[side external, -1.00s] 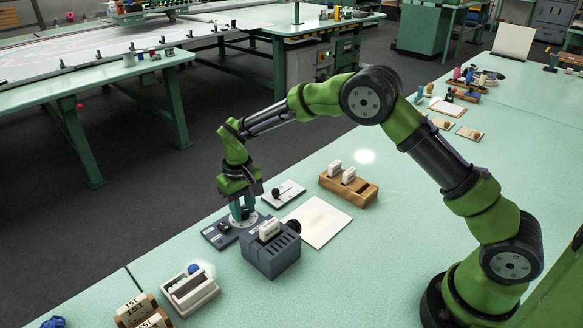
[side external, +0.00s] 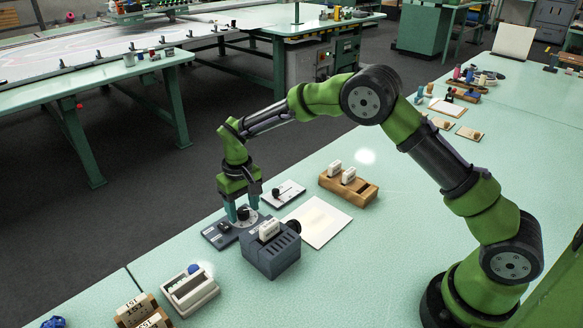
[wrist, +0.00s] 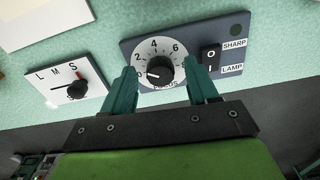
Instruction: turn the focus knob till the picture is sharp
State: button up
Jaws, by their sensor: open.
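The focus knob (wrist: 160,70) is black and sits on a white dial (wrist: 142,52) with numbers, on a dark grey panel (wrist: 131,50). Its white mark points to the lower left, below the 2. My gripper (wrist: 163,78) is open, with one teal finger on each side of the knob; a gap shows at the right, and contact at the left cannot be told. The side view also shows my gripper (side external: 242,213) down around the knob (side external: 244,215). The lamp by the word SHARP (wrist: 236,30) looks dark. A white sheet (side external: 317,222) lies flat; no clear picture shows on it.
A dark grey box (side external: 272,256) with a white block on top stands close beside the panel. A black rocker switch (wrist: 210,56) is right of the dial. A small L-M-S panel (wrist: 63,88) lies nearby. A wooden holder (side external: 348,188) stands beyond the sheet.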

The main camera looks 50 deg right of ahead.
aim_at(242, 210)
notch_tip(242, 210, up, 17)
dwell(0.4)
jog(key=s+d+r+m+t, duration=0.1)
jog(key=s+d+t, duration=0.1)
jog(key=s, duration=0.7)
jog(key=s+d+r+m+t+y, duration=0.1)
jog(key=s+d+r+t, duration=0.1)
jog(key=s, duration=0.7)
jog(key=s+d+r+m+t+y, duration=0.1)
jog(key=s+d+r+t, duration=0.1)
jog(key=s, duration=0.8)
jog(key=shift+d+r+t, duration=0.2)
jog(key=shift+d+t, duration=0.4)
jog(key=shift+d, duration=0.5)
